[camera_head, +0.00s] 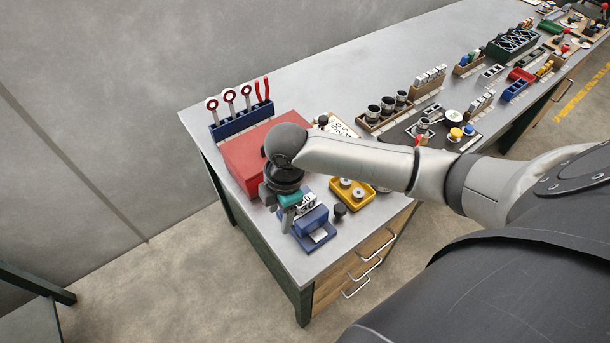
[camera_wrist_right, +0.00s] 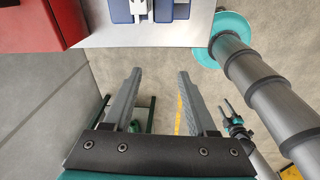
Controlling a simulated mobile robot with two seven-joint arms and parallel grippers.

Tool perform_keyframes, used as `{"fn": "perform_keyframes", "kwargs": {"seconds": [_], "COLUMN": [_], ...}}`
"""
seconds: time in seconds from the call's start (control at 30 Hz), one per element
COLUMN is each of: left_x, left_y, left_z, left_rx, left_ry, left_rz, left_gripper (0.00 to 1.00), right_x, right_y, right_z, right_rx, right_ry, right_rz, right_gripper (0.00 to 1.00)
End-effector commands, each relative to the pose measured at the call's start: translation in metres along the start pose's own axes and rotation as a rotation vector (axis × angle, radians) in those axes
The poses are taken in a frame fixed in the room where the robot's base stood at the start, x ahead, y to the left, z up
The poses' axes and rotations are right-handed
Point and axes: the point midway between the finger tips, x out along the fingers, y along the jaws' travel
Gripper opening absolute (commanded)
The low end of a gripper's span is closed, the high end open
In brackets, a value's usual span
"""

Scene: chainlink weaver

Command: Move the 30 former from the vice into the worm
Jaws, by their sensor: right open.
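The blue vice (camera_head: 312,228) stands at the near left corner of the bench, and its edge shows at the top of the right wrist view (camera_wrist_right: 163,10). A pale block (camera_wrist_right: 139,8) sits between its jaws; a white face marked 30 (camera_head: 307,204) shows there in the head view, partly behind my gripper. My right gripper (camera_head: 284,218) points down close beside the vice. Its two fingers (camera_wrist_right: 157,98) are apart with nothing between them in the right wrist view. I cannot make out the worm.
A large red box (camera_head: 243,160) stands left of my gripper, with a blue tool rack (camera_head: 241,124) behind. A yellow tray (camera_head: 349,199) and a dark knob (camera_head: 339,210) lie right of the vice. Many parts line the bench to the right.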

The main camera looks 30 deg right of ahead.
Motion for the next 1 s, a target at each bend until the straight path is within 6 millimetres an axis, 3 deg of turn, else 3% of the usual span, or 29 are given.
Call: {"fn": "perform_keyframes", "kwargs": {"seconds": [0.03, 0.1, 0.3, 0.63, 1.0], "left_x": [0.0, 0.0, 0.0, 0.011, 0.056], "left_y": [0.0, 0.0, 0.001, 0.001, 0.002], "left_z": [0.001, 0.001, 0.001, 0.003, 0.007], "left_rx": [0.001, 0.001, 0.002, 0.002, 0.002], "left_ry": [-0.001, -0.001, -0.002, -0.003, -0.004], "left_rz": [0.0, 0.0, 0.001, 0.001, 0.002], "left_gripper": [0.5, 0.5, 0.5, 0.5, 0.5], "right_x": [-0.006, -0.012, -0.026, -0.018, 0.019], "right_y": [0.013, 0.023, 0.039, 0.041, 0.039], "right_z": [0.02, 0.04, 0.076, 0.083, 0.087], "right_rx": [-0.028, -0.06, -0.098, -0.105, -0.104], "right_ry": [-0.035, -0.063, -0.1, -0.104, -0.105], "right_rz": [-0.007, -0.027, -0.06, -0.066, -0.065], "right_gripper": [0.57, 0.57, 0.57, 0.57, 0.57]}}
